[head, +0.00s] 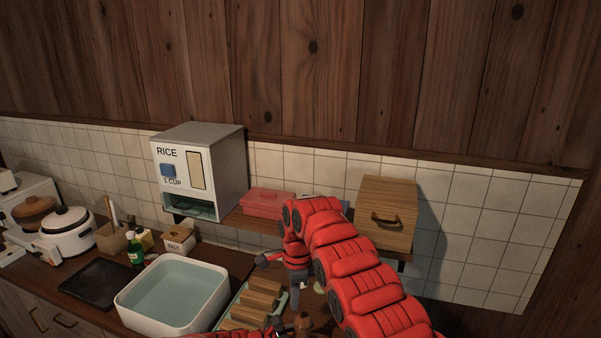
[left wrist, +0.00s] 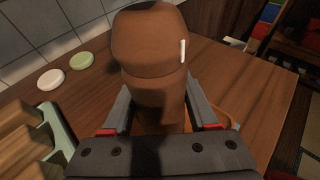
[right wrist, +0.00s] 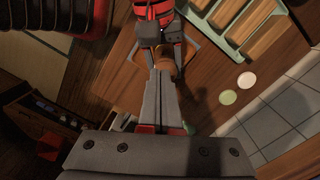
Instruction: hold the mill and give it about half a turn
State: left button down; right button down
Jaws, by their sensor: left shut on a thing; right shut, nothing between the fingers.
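The brown mill (left wrist: 150,100) stands large in the left wrist view, with a white mark on its rounded head. My left gripper (left wrist: 160,115) is shut around its body, below the head. In the right wrist view the mill's head (right wrist: 166,62) shows just beyond the tips of my right gripper (right wrist: 160,78), which is shut and empty. I cannot tell whether those tips touch the mill. In the head view the mill (head: 303,323) is small and low, below my right gripper (head: 296,300); my left gripper (head: 274,327) is partly cut off by the bottom edge.
A green tray with wooden blocks (head: 232,313) lies beside the mill. A white disc (left wrist: 50,79) and a green disc (left wrist: 82,60) lie near the tiled wall. A water-filled basin (head: 125,304) stands to the left. A shelf above holds a rice dispenser (head: 228,168) and wooden box (head: 388,205).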

aim_at(298, 322)
jog(key=shift+f, duration=3)
jog(key=shift+w+d, duration=0.25)
jog(key=shift+d, duration=0.25)
jog(key=shift+s+a, duration=0.25)
jog(key=shift+r, duration=0.2)
jog(key=shift+w+r, duration=0.1)
jog(key=shift+r, duration=2.7)
